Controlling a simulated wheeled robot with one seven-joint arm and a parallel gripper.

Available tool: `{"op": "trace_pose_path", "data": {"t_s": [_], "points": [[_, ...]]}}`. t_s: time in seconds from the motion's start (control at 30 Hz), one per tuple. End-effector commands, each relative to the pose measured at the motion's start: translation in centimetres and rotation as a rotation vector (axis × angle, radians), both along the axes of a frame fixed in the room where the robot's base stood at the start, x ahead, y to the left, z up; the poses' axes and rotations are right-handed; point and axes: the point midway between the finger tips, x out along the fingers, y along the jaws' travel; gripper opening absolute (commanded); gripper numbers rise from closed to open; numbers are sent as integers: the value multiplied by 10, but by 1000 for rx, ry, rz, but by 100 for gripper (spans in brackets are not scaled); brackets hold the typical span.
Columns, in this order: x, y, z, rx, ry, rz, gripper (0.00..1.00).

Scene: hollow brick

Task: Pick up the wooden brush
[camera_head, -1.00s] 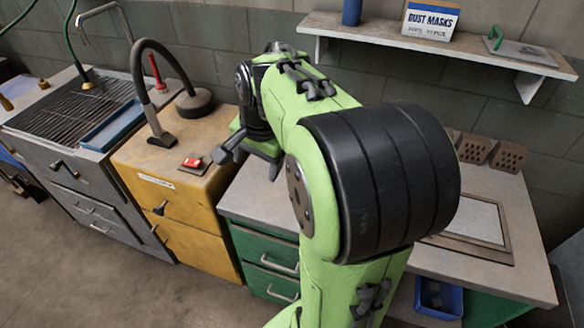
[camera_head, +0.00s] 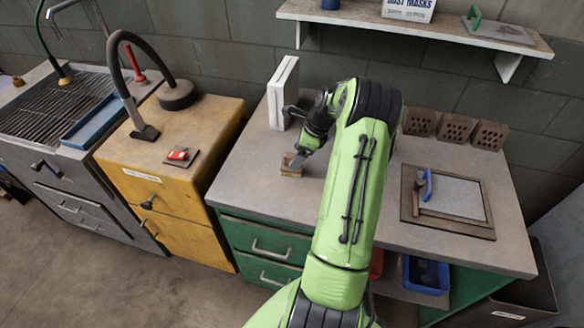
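A small brown wooden block-like thing (camera_head: 291,170), which looks like the wooden brush, lies on the grey worktop (camera_head: 245,178) left of the middle. It is small and partly covered by my gripper, so its bristles cannot be made out. My gripper (camera_head: 298,160) points down at it from the upper right, with its fingertips at or just above it. Whether the fingers touch it or are closed on it cannot be told.
A white upright panel (camera_head: 284,92) stands close behind my gripper. Several perforated bricks (camera_head: 453,129) stand along the wall. A framed board (camera_head: 460,218) with a blue-handled tool lies to the right. A wall shelf (camera_head: 400,30) hangs above. The worktop's front left is clear.

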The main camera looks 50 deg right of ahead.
Motion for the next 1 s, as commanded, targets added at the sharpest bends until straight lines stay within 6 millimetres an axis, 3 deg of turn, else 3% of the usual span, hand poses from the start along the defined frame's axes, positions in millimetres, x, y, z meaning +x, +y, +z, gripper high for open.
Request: {"op": "trace_pose_path", "data": {"t_s": [0.17,0.4,0.6,1.0], "points": [[6,5,-15,0,1,2,77],[20,16,-52,0,1,4,77],[21,16,-53,-2,0,1,77],[21,16,-52,-2,0,2,17]]}}
